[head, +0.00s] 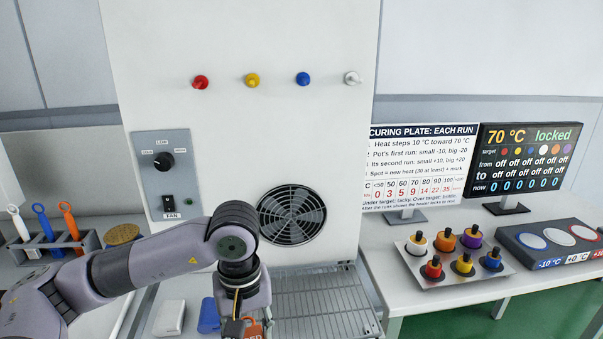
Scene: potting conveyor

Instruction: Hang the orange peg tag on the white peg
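The white peg (352,78) sticks out of the upright white panel, at the right end of a row with red, yellow and blue pegs. It carries nothing. The orange peg tag (254,330) shows at the bottom edge of the head view, with dark lettering, partly cut off. My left gripper (238,332) points down right beside the tag, overlapping it in the picture. Its fingertips are hidden or cut off, so I cannot tell whether it grips the tag. My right gripper is not in view.
The red (200,82), yellow (252,80) and blue (303,79) pegs are bare. White (169,318) and blue (208,316) pieces lie left of my gripper. A knob box (165,175) and a fan grille (292,215) sit on the panel. A metal rack (320,300) lies below.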

